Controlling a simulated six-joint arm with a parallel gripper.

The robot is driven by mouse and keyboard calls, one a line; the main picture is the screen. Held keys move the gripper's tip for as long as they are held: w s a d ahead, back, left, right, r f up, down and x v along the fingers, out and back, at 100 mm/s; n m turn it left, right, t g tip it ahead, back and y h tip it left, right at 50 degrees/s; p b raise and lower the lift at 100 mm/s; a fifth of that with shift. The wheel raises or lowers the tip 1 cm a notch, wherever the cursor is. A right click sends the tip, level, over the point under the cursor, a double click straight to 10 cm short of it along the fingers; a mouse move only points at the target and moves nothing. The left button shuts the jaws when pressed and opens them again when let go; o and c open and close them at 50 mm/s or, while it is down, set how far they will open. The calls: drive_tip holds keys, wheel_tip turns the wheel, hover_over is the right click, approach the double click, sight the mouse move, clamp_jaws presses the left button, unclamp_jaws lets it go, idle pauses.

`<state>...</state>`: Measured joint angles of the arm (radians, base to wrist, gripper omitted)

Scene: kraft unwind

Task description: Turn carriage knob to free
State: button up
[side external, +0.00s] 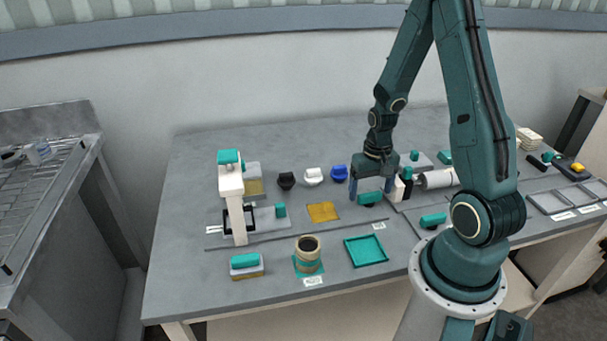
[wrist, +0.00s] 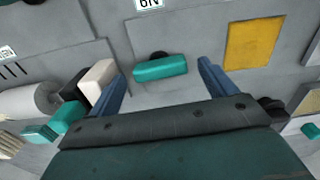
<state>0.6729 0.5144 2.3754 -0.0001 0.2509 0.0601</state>
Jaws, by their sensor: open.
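A teal bar knob (side external: 369,199) on a dark round base stands on the grey bench, below and between my fingers in the side view. I take it for the carriage knob, but cannot be sure, as other teal handles are around. In the wrist view the teal knob (wrist: 160,69) lies crosswise, its length running from finger to finger, with clear space on both sides. My gripper (side external: 371,191) points down over it with its blue fingers spread. In the wrist view my gripper (wrist: 162,72) is open and empty. I cannot tell the exact height of the fingertips above the knob.
A white and black block (wrist: 92,83) sits close beside one finger, with a white roll (wrist: 28,102) beyond it. Another teal knob (side external: 433,219) is nearby.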

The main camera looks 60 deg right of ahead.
sight(370, 194)
wheel_tip(370, 194, up, 13)
drive_tip(key=shift+r, duration=0.15)
idle(0.7)
drive_tip(key=shift+a, duration=0.1)
drive_tip(key=s+a+r+n+t, duration=0.2)
drive_tip(key=s+a+r+n, duration=0.1)
drive_tip(key=a+r, duration=0.4)
drive_tip(key=s+a+r+n+t, duration=0.3)
drive_tip(key=a+r+n, duration=0.2)
drive_tip(key=a, duration=0.7)
wheel_tip(370, 194, up, 2)
drive_tip(key=shift+s+a+r+t, duration=0.1)
drive_tip(key=shift+s+a+t, duration=0.05)
drive_tip(key=shift+s+t, duration=0.15)
